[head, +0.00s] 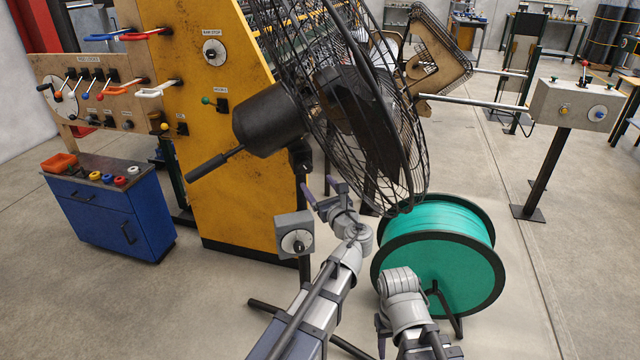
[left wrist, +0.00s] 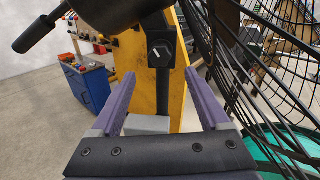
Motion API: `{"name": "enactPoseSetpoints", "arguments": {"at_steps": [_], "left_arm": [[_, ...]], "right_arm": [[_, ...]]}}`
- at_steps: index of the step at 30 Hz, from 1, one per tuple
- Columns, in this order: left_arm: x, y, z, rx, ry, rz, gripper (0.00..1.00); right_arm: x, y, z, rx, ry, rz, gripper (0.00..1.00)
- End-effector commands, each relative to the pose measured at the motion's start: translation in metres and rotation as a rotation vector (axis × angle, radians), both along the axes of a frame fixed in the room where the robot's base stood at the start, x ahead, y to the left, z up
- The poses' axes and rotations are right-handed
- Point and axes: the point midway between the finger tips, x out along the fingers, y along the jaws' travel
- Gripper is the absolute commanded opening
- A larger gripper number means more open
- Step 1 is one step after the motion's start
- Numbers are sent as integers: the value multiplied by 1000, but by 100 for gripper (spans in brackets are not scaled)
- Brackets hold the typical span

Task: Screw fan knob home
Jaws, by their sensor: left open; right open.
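The black pedestal fan has a dark motor housing (head: 268,120) and a wire cage (head: 405,150). A small dark block with a pale-marked knob (left wrist: 160,53) sits at the top of its post, just below the housing. The block (head: 300,157) also shows in the head view, but its knob face is hard to make out there. My left gripper (head: 316,184) is open and empty, just below and in front of the block. In the left wrist view its fingers (left wrist: 159,76) point towards the knob, apart from it. My right gripper (head: 382,335) is open, low in front of the reel and partly hidden.
A grey box with a dial (head: 295,236) is mounted on the fan post. The cage lies close to the right of my left gripper. A green reel (head: 440,255) stands beside my right arm. The yellow machine (head: 225,200) and blue cabinet (head: 110,220) are behind.

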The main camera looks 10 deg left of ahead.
Motion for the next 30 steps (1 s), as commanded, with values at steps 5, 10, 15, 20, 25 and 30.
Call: {"name": "enactPoseSetpoints", "arguments": {"at_steps": [5,10,15,20,25,30], "left_arm": [[-17,6,-10,-195,-36,57,79],[-71,8,-53,-746,-130,288,79],[-143,-20,-104,-1268,-207,672,79],[-212,-64,-132,-1568,-243,1086,79],[-263,-101,-138,-1683,-253,1420,79],[-284,-118,-139,-1705,-254,1565,79]], "right_arm": [[0,0,10,0,0,0,50],[0,0,31,0,0,0,50],[0,0,51,0,0,0,50],[0,0,66,0,0,0,50],[0,0,75,0,0,0,50],[0,0,78,0,0,0,50]]}}
